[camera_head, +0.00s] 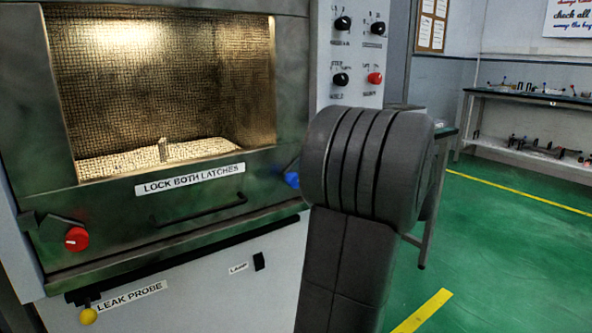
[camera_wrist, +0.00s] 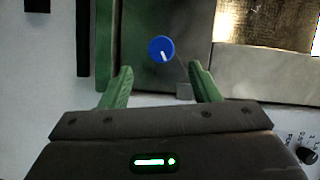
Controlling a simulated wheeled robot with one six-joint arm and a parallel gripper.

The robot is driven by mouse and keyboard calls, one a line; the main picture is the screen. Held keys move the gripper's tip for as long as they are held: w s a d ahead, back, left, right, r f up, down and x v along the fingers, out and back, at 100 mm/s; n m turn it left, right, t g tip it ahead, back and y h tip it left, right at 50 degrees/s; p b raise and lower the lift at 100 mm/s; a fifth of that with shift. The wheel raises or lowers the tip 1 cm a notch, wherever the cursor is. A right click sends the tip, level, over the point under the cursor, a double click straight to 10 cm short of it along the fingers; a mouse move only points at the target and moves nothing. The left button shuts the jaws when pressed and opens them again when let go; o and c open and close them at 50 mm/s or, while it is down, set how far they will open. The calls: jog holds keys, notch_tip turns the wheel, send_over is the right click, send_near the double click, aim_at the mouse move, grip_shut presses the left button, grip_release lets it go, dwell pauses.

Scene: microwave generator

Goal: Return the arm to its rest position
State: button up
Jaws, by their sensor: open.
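My gripper (camera_wrist: 160,85) is open and empty in the wrist view, with its two green fingers spread apart. A round blue knob (camera_wrist: 161,49) with a white mark shows beyond and between the fingertips, apart from them. In the head view my dark grey arm (camera_head: 368,165) stands at the centre right, in front of the microwave generator (camera_head: 160,245). The arm hides my gripper there. Part of the blue knob (camera_head: 292,179) shows just left of the arm.
The cabinet has a lit mesh window (camera_head: 180,85), a door handle (camera_head: 200,208), a red knob (camera_head: 76,238) and a yellow knob (camera_head: 88,316). A control panel (camera_head: 356,60) is above my arm. Green floor (camera_head: 500,270) is open at right, before a workbench (camera_head: 535,98).

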jog(key=b+x, duration=0.2)
jog(key=x, duration=0.6)
jog(key=shift+a+f, duration=0.1)
jog(key=shift+a, duration=0.1)
jog(key=shift+d+r+m+p, duration=0.1)
jog(key=shift+r+m+p, duration=0.15)
jog(key=shift+m+p, duration=0.35)
jog(key=m+y, duration=0.1)
jog(key=m, duration=0.1)
jog(key=m+t+p, duration=0.1)
jog(key=m, duration=0.1)
jog(key=shift+f+m+y, duration=0.15)
jog(key=shift+m+y, duration=0.15)
jog(key=shift+y, duration=0.1)
jog(key=shift+s, duration=0.1)
